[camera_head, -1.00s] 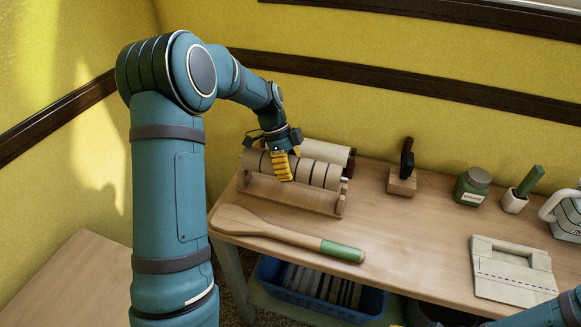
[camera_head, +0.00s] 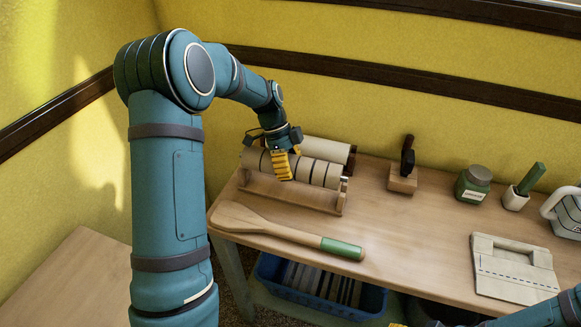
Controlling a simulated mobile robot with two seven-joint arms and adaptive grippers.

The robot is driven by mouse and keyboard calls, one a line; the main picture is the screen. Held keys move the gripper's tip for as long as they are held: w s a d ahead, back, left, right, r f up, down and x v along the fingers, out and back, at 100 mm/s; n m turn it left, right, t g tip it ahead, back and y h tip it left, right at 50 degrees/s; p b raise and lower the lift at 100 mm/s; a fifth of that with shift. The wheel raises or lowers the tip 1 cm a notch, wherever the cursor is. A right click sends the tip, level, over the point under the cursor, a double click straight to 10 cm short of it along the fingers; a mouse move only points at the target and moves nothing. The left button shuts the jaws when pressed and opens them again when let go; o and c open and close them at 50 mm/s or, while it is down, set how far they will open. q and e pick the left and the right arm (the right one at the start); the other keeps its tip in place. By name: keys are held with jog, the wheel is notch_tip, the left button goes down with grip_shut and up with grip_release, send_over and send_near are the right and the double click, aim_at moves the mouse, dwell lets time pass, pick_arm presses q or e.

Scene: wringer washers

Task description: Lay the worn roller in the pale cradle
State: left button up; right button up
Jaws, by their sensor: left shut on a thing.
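A pale roller with dark bands (camera_head: 320,173), seemingly the worn roller, lies along the top of a wooden rack (camera_head: 290,193) at the back left of the table. My left gripper (camera_head: 284,172) comes down from above and is shut on this roller, left of its middle. The roller is still at the rack; I cannot tell if it touches it. The pale cradle (camera_head: 510,286) seems to be the off-white block with a raised back and a dashed line at the right front. My right arm enters at the lower right; only a yellow sliver of its gripper (camera_head: 398,325) shows at the bottom edge.
A plain cream roller (camera_head: 322,150) lies behind the banded one. A wooden paddle with a green handle (camera_head: 290,234) lies in front. A block with a dark tool (camera_head: 403,178), a green jar (camera_head: 473,186), a white cup (camera_head: 515,200) and a jug (camera_head: 566,214) stand behind. The middle is clear.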

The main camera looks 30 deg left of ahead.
pick_arm(q)
jog(key=shift+f, duration=0.1)
jog(key=shift+f+b, duration=0.4)
dwell(0.7)
jog(key=shift+f+b, duration=0.6)
jog(key=shift+f, duration=0.1)
jog(key=shift+f, duration=0.1)
jog(key=shift+f+b, duration=0.55)
jog(key=shift+f, duration=0.15)
dwell(0.5)
jog(key=shift+f+b, duration=0.45)
jog(key=shift+f, duration=0.15)
